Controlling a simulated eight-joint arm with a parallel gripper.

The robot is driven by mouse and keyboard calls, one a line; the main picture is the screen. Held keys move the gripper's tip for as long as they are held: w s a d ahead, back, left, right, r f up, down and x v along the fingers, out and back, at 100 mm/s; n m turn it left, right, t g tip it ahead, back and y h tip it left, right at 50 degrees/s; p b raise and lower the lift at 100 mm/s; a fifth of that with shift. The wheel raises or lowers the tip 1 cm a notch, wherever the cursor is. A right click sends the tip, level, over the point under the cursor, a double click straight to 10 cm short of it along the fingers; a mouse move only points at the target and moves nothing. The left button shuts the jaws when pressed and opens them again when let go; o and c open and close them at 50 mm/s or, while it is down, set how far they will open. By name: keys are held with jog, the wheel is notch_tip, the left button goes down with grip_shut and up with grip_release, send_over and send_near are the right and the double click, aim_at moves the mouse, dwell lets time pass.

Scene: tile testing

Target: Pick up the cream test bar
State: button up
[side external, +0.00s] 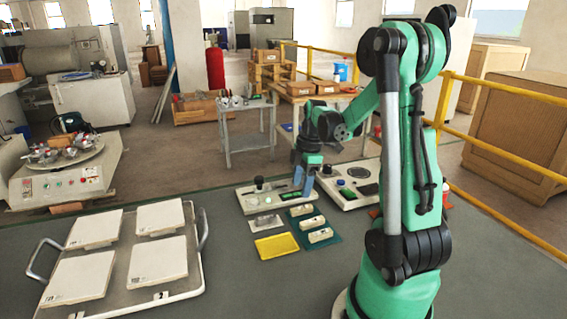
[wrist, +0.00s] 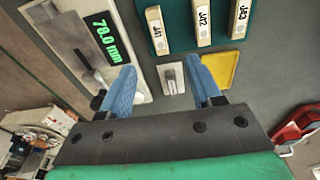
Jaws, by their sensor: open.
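Three cream test bars lie in a row on a teal mat (side external: 333,238). They show in the side view as a far bar (side external: 301,211), a middle bar (side external: 311,222) and a near bar (side external: 320,236). In the wrist view they carry labels ending in 1 (wrist: 156,31), 2 (wrist: 202,22) and 3 (wrist: 239,18). My gripper (side external: 303,184) is above the bench beyond the mat, near the gauge with the green display. Its blue fingers (wrist: 160,70) are apart with no bar between them, and the bars lie ahead of the fingertips.
A measuring gauge (wrist: 72,42) reads 78.0 mm beside the bars. A small metal piece (side external: 264,222) and a yellow tray (side external: 277,246) lie near the mat. A rack with several white tiles (side external: 158,261) stands at left. A white device (side external: 355,182) stands behind right.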

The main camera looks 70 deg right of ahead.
aim_at(302, 207)
jog(key=shift+s+d+f, duration=0.3)
jog(key=shift+s+d, duration=0.05)
jog(key=shift+d, duration=0.05)
jog(key=shift+d+f, duration=0.1)
jog(key=shift+f, duration=0.2)
jog(key=shift+w+a+f, duration=0.15)
jog(key=shift+f, duration=1.1)
jog(key=shift+w+a+f, duration=0.1)
jog(key=shift+a+f, duration=0.05)
jog(key=shift+f, duration=1.1)
grip_shut()
